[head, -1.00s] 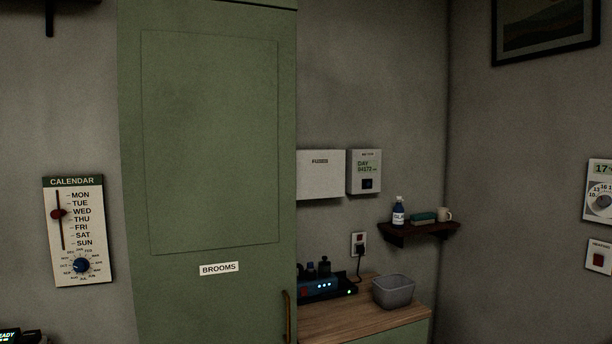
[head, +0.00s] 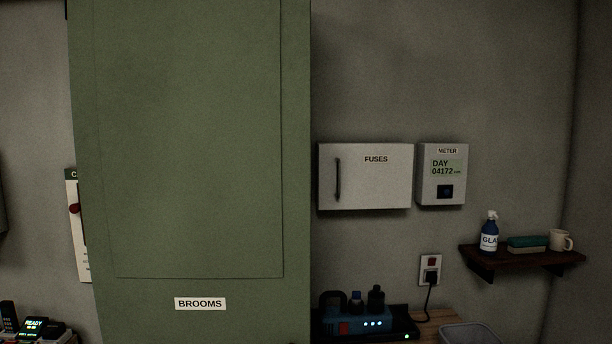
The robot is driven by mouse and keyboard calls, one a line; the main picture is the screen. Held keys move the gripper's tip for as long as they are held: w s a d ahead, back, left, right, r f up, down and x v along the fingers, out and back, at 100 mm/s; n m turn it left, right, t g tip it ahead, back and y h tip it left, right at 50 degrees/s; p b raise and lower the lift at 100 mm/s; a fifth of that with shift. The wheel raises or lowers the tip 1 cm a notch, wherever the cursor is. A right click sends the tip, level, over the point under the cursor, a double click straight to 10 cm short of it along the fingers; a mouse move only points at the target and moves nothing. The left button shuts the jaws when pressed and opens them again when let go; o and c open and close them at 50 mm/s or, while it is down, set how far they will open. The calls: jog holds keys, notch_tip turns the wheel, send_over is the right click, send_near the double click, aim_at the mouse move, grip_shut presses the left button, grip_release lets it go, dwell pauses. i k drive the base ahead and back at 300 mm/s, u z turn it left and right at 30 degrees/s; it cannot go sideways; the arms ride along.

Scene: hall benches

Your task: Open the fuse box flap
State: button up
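The fuse box (head: 375,190) is a pale grey-white box on the back wall, labelled FUSES, just right of the green broom cupboard. Its front flap (head: 385,178) looks shut. A dark upright handle (head: 338,180) is near the flap's left edge. My gripper is not in view.
The tall green BROOMS cupboard (head: 200,150) stands close on the left. A meter (head: 441,175) hangs right of the fuse box. Below are a device with bottles (head: 365,318) on a bench, a plugged socket (head: 430,270) and a grey bin (head: 470,334). A shelf (head: 520,257) holds a spray bottle (head: 489,235).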

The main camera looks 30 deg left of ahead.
aim_at(351, 177)
jog(key=u, duration=0.75)
jog(key=i, duration=0.8)
jog(key=u, duration=0.95)
